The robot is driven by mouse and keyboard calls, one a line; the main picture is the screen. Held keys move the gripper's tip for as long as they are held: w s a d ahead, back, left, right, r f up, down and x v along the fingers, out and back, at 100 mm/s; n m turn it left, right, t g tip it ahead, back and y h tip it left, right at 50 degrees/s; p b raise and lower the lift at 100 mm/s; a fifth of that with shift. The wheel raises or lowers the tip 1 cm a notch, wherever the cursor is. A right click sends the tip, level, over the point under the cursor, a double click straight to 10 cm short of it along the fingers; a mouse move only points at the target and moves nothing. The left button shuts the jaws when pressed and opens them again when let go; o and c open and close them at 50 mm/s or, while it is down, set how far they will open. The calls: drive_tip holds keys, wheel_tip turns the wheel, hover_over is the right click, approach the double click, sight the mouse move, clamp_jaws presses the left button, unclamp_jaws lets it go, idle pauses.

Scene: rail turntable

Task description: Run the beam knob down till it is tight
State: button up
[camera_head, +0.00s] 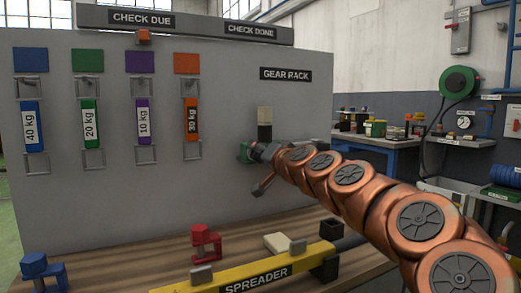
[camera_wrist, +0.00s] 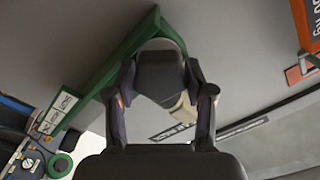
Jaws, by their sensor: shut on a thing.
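My gripper (camera_head: 258,153) is at the grey panel, below the GEAR RACK sign, beside a green bracket (camera_head: 243,151). In the wrist view my gripper (camera_wrist: 160,78) has its two fingers closed on either side of a dark knob-like piece (camera_wrist: 160,72). The green bracket (camera_wrist: 106,76) runs behind that piece, with a pale round part partly hidden behind it. The knob is covered by my fingers in the head view, so how tight it sits cannot be told. A yellow SPREADER beam (camera_head: 222,283) lies on the bench below.
A red clamp (camera_head: 205,243) and a blue clamp (camera_head: 44,270) stand on the wooden bench. A pale block (camera_head: 277,243) and a black square cup (camera_head: 330,233) are near the beam. Several coloured weight tags, including the orange 30 kg tag (camera_head: 192,117), hang left on the panel.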

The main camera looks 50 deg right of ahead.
idle(0.4)
drive_tip(key=o, duration=1.1)
drive_tip(key=shift+w, duration=0.1)
drive_tip(key=shift+o, duration=0.2)
drive_tip(key=shift+r, duration=5)
